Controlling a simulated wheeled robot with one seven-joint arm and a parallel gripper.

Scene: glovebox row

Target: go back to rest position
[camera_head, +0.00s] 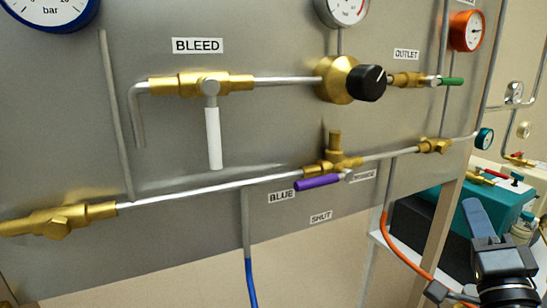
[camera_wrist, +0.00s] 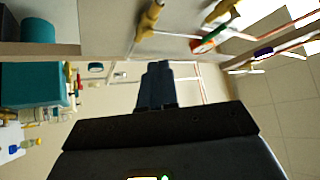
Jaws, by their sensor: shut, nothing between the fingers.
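My gripper (camera_head: 472,206) shows at the lower right of the head view, off the panel's right edge. Its blue fingers lie together, pointing up, with nothing held between them. In the wrist view my gripper (camera_wrist: 159,66) is seen from behind, the two fingers side by side and shut in free air. It touches nothing that I can see. The grey panel (camera_head: 60,140) fills most of the head view, well to the left of my gripper.
The panel carries a bleed valve with a white handle (camera_head: 213,138), a black knob (camera_head: 367,83), a green handle (camera_head: 452,81) and a purple handle (camera_head: 318,183). An orange hose (camera_head: 398,250) hangs near my gripper. A teal box (camera_head: 484,232) stands behind it.

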